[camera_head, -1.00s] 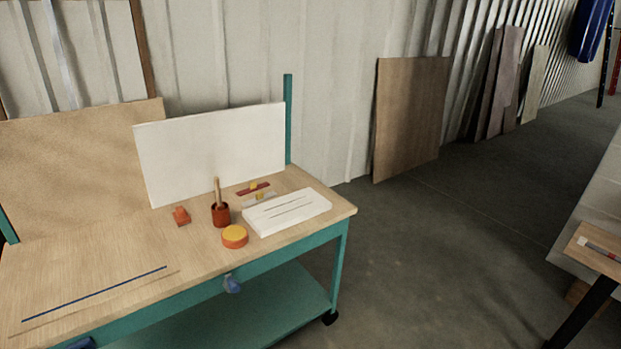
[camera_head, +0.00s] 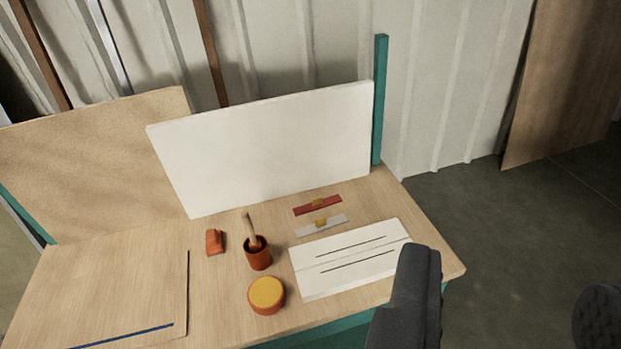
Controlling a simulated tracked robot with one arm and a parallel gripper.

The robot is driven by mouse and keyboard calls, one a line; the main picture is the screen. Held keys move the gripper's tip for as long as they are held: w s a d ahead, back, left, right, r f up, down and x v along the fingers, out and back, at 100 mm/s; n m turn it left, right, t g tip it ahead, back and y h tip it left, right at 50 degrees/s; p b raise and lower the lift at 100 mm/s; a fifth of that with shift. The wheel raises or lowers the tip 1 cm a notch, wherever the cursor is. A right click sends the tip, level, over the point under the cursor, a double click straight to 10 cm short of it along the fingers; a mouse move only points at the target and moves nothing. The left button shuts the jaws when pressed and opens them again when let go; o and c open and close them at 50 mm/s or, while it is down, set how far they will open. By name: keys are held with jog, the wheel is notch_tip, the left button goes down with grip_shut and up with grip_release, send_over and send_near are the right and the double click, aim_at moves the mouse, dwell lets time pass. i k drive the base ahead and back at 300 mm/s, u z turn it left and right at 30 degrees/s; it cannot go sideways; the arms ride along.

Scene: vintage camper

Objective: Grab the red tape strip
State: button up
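The red tape strip (camera_head: 303,210) lies flat on the wooden workbench top (camera_head: 225,305), towards the back and in front of the upright white board. Most of the right finger is cut off by the frame.
A white slotted block (camera_head: 350,262) lies in front of the strips. A red cup (camera_head: 258,260) with a wooden handle, an orange-yellow round item (camera_head: 266,294) and a small orange item (camera_head: 215,242) stand left of it. The white board (camera_head: 270,145) rises behind. Floor is clear right.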

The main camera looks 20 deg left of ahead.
aim_at(317, 203)
jog(key=u, duration=0.5)
jog(key=i, duration=1.15)
jog(key=u, duration=0.65)
jog(key=k, duration=0.75)
jog(key=u, duration=0.25)
jog(key=i, duration=0.8)
jog(key=z, duration=0.1)
